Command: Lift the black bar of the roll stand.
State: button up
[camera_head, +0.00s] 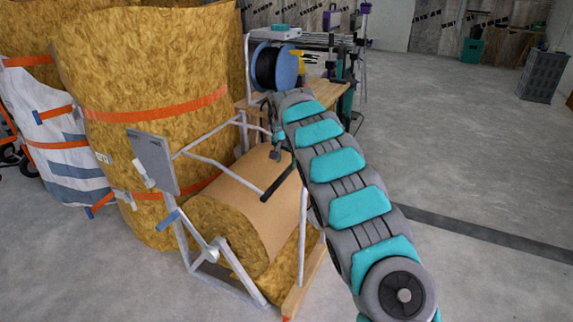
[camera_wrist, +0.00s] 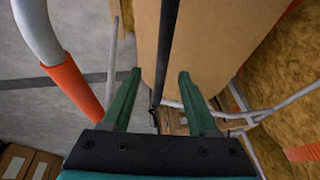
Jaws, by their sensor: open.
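The roll stand (camera_head: 178,235) is a light metal frame around a large brown-wrapped roll (camera_head: 232,198). Its black bar (camera_head: 278,183) lies slantwise above the roll's right side, and its far part is hidden by my arm. In the wrist view the black bar (camera_wrist: 166,50) runs from the top edge down toward the space between my fingers, with the brown roll (camera_wrist: 215,45) behind it. My gripper (camera_wrist: 160,74) is open, with one green finger on each side of the bar's line. I see no contact between fingers and bar.
Tall yellow insulation rolls (camera_head: 145,90) with orange straps stand behind and left of the stand. A wooden workbench (camera_head: 320,95) with a blue cable reel (camera_head: 287,68) is behind my arm. An orange-sleeved pipe (camera_wrist: 75,85) passes left of my gripper. Open concrete floor lies right.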

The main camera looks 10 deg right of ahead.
aim_at(286, 172)
jog(key=shift+w+p+x, duration=0.2)
jog(key=shift+p+x, duration=0.05)
jog(key=shift+x, duration=1.8)
jog(key=shift+w+p+x, duration=0.2)
jog(key=shift+p+x, duration=0.05)
jog(key=shift+x, duration=1.85)
jog(key=shift+r, duration=0.2)
grip_shut()
